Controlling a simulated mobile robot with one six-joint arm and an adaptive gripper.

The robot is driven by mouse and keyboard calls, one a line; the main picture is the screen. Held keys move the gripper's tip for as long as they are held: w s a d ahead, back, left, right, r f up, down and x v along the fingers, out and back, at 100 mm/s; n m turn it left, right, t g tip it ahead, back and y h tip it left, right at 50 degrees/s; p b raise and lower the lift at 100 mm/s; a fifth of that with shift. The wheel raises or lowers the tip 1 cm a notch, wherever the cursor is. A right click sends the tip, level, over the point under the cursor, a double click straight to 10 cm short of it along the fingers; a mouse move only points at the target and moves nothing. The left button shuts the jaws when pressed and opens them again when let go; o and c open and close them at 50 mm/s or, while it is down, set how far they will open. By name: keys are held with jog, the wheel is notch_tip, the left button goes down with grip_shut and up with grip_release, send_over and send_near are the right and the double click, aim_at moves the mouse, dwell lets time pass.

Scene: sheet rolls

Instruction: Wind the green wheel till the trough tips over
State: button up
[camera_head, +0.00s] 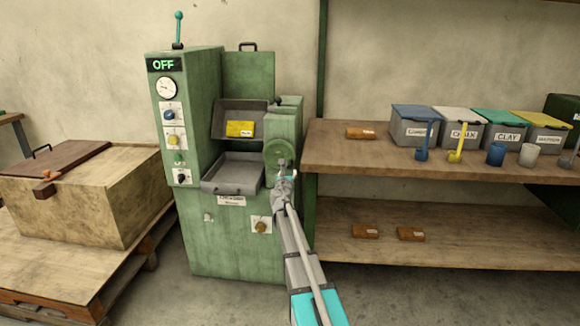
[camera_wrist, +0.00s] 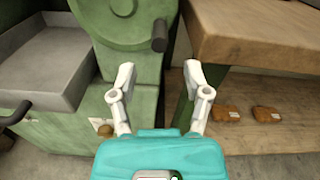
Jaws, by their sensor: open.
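The green wheel (camera_head: 279,152) is on the right side of the green machine (camera_head: 230,240). In the wrist view the green wheel (camera_wrist: 115,15) is at the top, with a dark handle peg (camera_wrist: 160,35) at its lower right. The grey trough (camera_head: 240,120) sits tilted in the machine and holds a yellow block (camera_head: 240,129). A grey tray (camera_head: 235,174) is below it and also shows in the wrist view (camera_wrist: 45,65). My gripper (camera_head: 282,172) is open and empty, just below the wheel; in the wrist view my fingers (camera_wrist: 158,75) are spread below the peg, apart from it.
A wooden shelf (camera_head: 430,160) with labelled bins (camera_head: 412,124), scoops and cups stands close to the right of the wheel. Orange-brown blocks (camera_head: 365,231) lie on its lower board. A wooden crate (camera_head: 90,200) stands at left. The machine's sign (camera_head: 164,64) reads OFF.

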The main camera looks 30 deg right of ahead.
aim_at(290, 165)
jog(key=x, duration=0.8)
jog(key=shift+w+d, duration=0.1)
grip_shut()
